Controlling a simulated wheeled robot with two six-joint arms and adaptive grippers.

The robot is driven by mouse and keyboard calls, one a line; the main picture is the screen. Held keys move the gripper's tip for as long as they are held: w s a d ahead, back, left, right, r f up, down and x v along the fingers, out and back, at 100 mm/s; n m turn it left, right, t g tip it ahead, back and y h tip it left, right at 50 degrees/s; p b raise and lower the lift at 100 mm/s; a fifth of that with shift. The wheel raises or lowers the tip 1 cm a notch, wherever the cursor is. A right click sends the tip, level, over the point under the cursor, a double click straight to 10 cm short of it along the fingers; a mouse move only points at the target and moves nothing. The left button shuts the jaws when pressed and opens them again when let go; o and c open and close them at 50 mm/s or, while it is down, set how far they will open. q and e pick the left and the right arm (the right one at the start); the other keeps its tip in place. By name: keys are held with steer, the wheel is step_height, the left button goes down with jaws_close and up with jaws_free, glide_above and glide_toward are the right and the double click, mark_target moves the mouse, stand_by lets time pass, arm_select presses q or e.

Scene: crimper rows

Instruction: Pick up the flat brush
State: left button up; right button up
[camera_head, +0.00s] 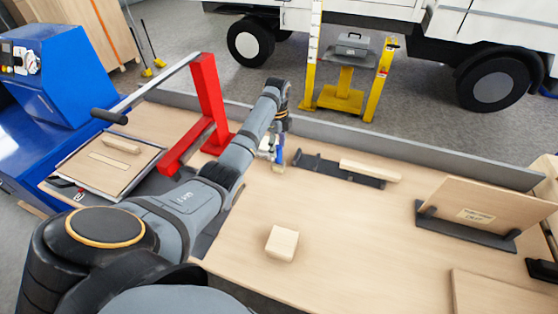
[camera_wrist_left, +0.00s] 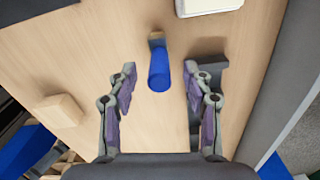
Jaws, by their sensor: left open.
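The flat brush shows in the left wrist view as a blue handle (camera_wrist_left: 158,75) with a brownish end beyond it. In the head view its blue handle (camera_head: 280,153) shows beside the far end of my left arm, partly covered. My left gripper (camera_wrist_left: 157,82) is open, with one finger on each side of the handle and a visible gap at both sides. In the head view the left gripper (camera_head: 272,148) is small and partly hidden. My right gripper is not in view.
A black rack (camera_head: 312,165) with a light wooden block (camera_head: 370,171) stands to the right of the brush. A wooden cube (camera_head: 282,243) sits nearer. A red lever press (camera_head: 207,105) stands to the left. A grey ledge (camera_head: 430,160) runs along the back.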

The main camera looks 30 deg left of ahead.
mark_target(278, 155)
arm_select(q)
steer(key=shift+s+d+f+p, duration=0.15)
steer(key=shift+f+p, duration=0.2)
steer(key=shift+f, duration=0.25)
steer(key=shift+w+d+f+p, duration=0.1)
steer(key=shift+f+p, duration=0.25)
steer(key=shift+f, duration=0.2)
step_height(278, 155, down, 2)
steer(key=shift+f, duration=0.2)
steer(key=shift+a+f, duration=0.1)
steer(key=shift+f, duration=0.05)
steer(key=c, duration=0.6)
jaws_close()
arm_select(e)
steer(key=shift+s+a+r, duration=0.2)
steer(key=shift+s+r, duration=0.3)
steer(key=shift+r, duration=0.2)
